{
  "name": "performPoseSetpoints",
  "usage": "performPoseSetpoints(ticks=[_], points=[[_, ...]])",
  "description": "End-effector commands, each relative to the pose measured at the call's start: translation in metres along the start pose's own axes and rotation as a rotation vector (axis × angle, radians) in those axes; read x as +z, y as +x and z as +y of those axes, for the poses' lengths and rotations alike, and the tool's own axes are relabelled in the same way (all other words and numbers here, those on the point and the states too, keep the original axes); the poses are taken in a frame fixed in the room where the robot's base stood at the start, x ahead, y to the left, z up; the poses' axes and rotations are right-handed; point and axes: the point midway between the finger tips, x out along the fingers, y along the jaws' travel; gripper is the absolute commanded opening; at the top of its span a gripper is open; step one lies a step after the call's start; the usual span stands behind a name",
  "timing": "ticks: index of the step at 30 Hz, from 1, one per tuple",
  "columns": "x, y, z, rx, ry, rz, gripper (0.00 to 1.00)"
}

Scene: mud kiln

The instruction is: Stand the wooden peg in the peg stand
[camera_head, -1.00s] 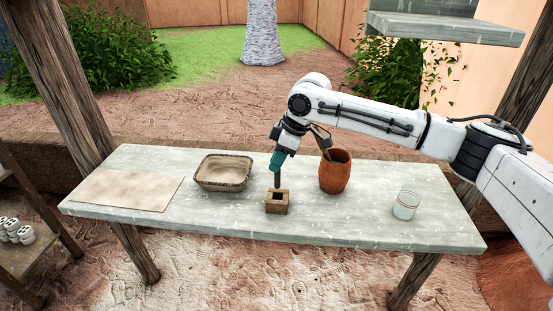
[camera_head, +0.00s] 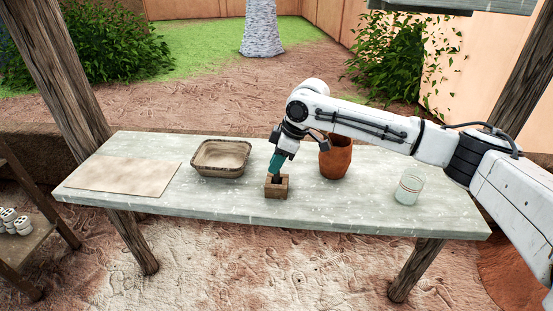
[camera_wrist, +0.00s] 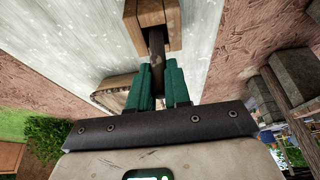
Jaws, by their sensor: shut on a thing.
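The peg stand (camera_head: 276,193) is a small brown wooden block with a square opening, near the middle of the table's front. It also shows at the top of the wrist view (camera_wrist: 175,12). My gripper (camera_head: 277,167), with green fingers, is right above the stand. It is shut on the dark wooden peg (camera_wrist: 157,45), also visible below the fingers in the wrist view (camera_wrist: 160,68). The peg points down at the stand's opening and its lower end is hidden; it appears to be inside the opening, but the depth cannot be told.
On the grey table (camera_head: 340,205), a woven basket (camera_head: 221,170) stands left of the stand and a clay pot (camera_head: 335,160) to its right. A glass cup (camera_head: 409,189) is farther right. A flat tan mat (camera_head: 125,175) lies at the left end.

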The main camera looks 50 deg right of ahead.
Motion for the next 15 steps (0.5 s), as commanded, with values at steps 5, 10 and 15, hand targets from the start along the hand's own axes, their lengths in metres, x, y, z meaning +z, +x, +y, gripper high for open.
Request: performPoseSetpoints(ticks=[5,10,15], points=[[0.0002,0.0005,0.0002,0.000,0.000,0.000,0.00],[0.0003,0.0005,0.0002,0.000,0.000,0.000,0.24],[0.0003,0.0005,0.0001,0.000,0.000,0.000,0.40]])
